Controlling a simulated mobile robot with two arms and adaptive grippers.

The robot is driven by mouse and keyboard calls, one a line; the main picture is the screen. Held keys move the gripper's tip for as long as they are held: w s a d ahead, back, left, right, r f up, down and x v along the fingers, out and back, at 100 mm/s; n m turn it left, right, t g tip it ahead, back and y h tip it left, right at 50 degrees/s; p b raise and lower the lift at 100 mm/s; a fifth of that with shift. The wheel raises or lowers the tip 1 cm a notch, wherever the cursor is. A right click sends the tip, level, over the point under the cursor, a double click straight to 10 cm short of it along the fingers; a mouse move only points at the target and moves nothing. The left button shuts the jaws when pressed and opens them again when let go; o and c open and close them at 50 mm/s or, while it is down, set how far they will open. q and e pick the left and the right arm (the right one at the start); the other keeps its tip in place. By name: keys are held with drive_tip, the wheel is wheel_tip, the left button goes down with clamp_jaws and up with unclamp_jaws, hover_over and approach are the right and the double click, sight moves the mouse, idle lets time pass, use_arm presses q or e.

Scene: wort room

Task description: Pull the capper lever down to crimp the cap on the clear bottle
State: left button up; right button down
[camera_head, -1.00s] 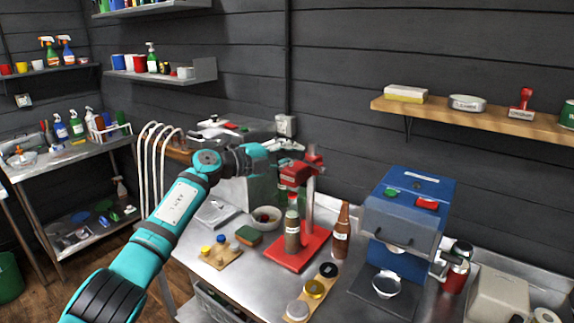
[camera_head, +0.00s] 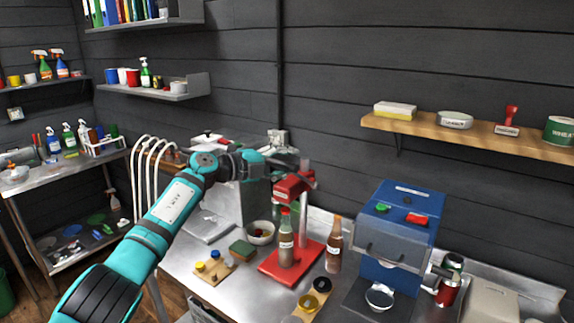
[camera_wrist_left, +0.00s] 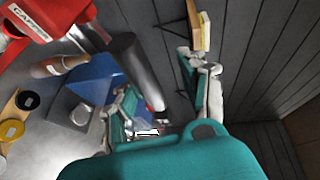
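The red capper (camera_head: 293,186) stands on a red base on the steel bench. A bottle with brownish contents and a red top (camera_head: 286,242) stands upright under its head. Contact between head and bottle top cannot be told. My left gripper (camera_head: 282,160) is behind and left of the capper head, partly hidden. In the left wrist view, the red head (camera_wrist_left: 45,25) carries a chrome rod with a dark grey lever grip (camera_wrist_left: 127,58). The grip reaches toward the space between the spread fingers of my left gripper (camera_wrist_left: 160,108). Touch cannot be told. My right gripper is out of view.
A brown bottle (camera_head: 334,246) stands right of the capper, beside a blue machine (camera_head: 400,235). A wooden board with round caps (camera_head: 309,303) lies in front. A bowl (camera_head: 261,233) and green sponge (camera_head: 242,250) are to the left. A wooden shelf (camera_head: 470,134) hangs above right.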

use_arm(q)
drive_tip(key=shift+w+a+f, duration=0.15)
drive_tip(key=shift+a+f, duration=0.1)
drive_tip(key=shift+a, duration=0.1)
drive_tip(key=shift+a, duration=0.15)
drive_tip(key=v, duration=1.1)
drive_tip(key=shift+s+a, duration=0.2)
drive_tip(key=shift+s, duration=0.15)
